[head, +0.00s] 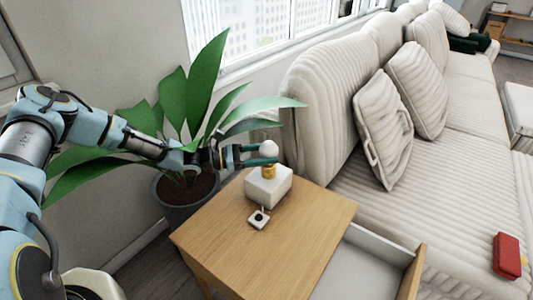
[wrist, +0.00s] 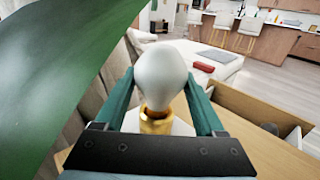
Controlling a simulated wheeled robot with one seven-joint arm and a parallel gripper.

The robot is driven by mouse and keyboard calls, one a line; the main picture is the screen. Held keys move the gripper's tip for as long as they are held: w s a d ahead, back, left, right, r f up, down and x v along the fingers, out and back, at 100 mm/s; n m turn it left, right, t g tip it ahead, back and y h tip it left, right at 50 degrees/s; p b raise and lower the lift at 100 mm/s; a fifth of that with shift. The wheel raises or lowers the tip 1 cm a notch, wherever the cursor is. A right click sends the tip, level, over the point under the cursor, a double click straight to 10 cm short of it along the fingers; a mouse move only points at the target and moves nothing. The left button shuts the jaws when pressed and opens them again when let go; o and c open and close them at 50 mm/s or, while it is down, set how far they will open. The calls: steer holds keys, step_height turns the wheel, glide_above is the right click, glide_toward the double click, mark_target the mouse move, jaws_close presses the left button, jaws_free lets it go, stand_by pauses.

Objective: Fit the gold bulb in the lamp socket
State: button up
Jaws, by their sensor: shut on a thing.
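The bulb has a white glass globe (head: 269,147) and a gold base (head: 268,171). It stands upright over the white block-shaped lamp base (head: 267,190) on the wooden side table. My gripper (head: 262,155) reaches in from the left and is shut on the bulb, with one teal finger on each side. In the wrist view the globe (wrist: 160,75) is between the fingers, and the gold part (wrist: 157,123) shows below it in front of the white lamp base (wrist: 183,128). The socket opening is hidden, and I cannot tell whether the bulb is seated in it.
A small white switch box (head: 258,219) with a dark knob sits on the table (head: 290,245) in front of the lamp. An open drawer (head: 372,262) is at the right. A potted plant (head: 190,190) has leaves around my arm. The sofa (head: 440,190) holds a red box (head: 507,256).

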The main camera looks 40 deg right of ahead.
steer(key=shift+f, duration=0.35)
steer(key=o, duration=1.5)
steer(key=shift+c, duration=0.2)
steer(key=b+v, duration=0.2)
steer(key=v, duration=0.8)
steer(key=shift+w+a+b, duration=0.25)
steer(key=shift+a+b, duration=0.05)
steer(key=shift+b, duration=0.05)
